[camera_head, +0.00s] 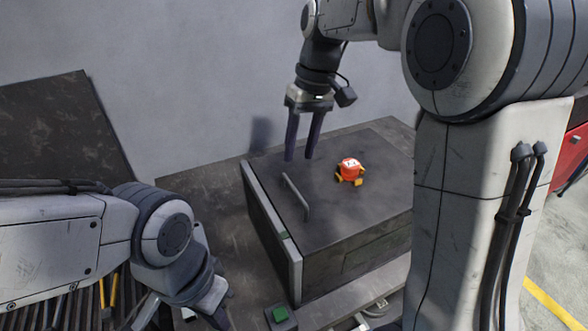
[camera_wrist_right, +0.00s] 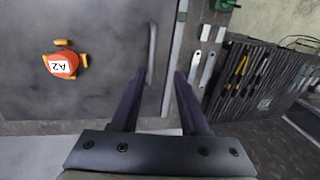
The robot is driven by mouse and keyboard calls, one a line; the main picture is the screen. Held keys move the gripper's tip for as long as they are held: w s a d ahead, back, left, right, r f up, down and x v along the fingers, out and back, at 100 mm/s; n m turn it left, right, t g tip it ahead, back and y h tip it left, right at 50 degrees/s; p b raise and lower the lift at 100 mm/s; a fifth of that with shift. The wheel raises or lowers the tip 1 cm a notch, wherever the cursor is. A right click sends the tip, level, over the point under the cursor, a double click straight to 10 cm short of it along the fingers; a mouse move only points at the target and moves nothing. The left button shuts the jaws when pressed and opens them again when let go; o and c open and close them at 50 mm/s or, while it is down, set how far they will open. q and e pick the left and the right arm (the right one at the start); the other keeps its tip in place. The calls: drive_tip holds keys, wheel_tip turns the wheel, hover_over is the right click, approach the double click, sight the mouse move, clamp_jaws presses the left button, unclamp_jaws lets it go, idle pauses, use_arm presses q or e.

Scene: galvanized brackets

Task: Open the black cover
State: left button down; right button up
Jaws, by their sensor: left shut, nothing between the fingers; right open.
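The black cover (camera_head: 330,225) is the flat dark top of a box, and it lies closed. A thin bar handle (camera_head: 296,196) stands near its left edge; it also shows in the right wrist view (camera_wrist_right: 152,55). My right gripper (camera_head: 299,157) is open and empty, pointing down above the cover beside the handle. In the right wrist view, the handle appears just beyond the fingertips (camera_wrist_right: 159,74), nearer the left finger. No contact is visible. My left gripper (camera_head: 218,318) is low at the bottom left, shut, apart from the box and partly cut off by the frame edge.
A green button box (camera_head: 280,315) is in front of the box. A dark ribbed rack with yellow-handled tools (camera_wrist_right: 240,78) lies beyond the box edge. A grey wall stands behind.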

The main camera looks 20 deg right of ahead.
sight(295, 189)
drive_tip(key=f, duration=0.6)
drive_tip(key=f+p, duration=0.1)
drive_tip(key=f, duration=0.2)
drive_tip(key=shift+w+a+f, duration=0.2)
drive_tip(key=shift+w+f, duration=0.05)
drive_tip(key=shift+w, duration=0.05)
clamp_jaws()
idle(1.1)
